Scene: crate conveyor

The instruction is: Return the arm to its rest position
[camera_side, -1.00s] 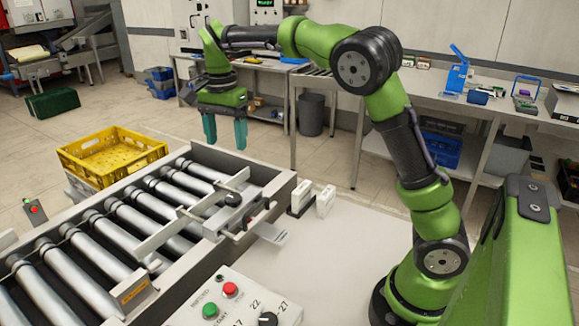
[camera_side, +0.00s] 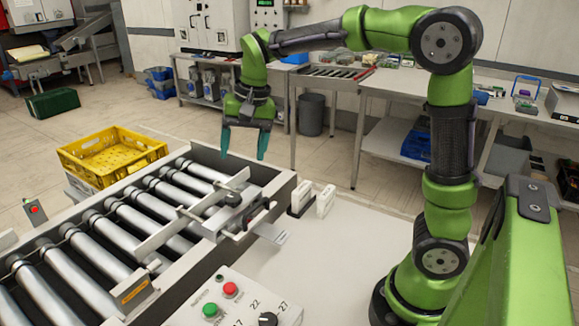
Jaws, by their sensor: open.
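My gripper (camera_side: 243,143) hangs in the air above the far end of the roller conveyor, pointing down. Its two teal fingers are spread apart with nothing between them. My green and black arm rises from its base at the right, bends at a raised elbow and reaches left to the gripper. The gripper appears apart from the conveyor (camera_side: 285,187) and everything else.
A yellow crate (camera_side: 85,168) stands left of the conveyor. A control box (camera_side: 262,312) with green and red buttons is at the front. White blocks (camera_side: 325,199) stand by the conveyor's end. Workbenches (camera_side: 400,92) line the back. The white tabletop (camera_side: 345,255) has free room.

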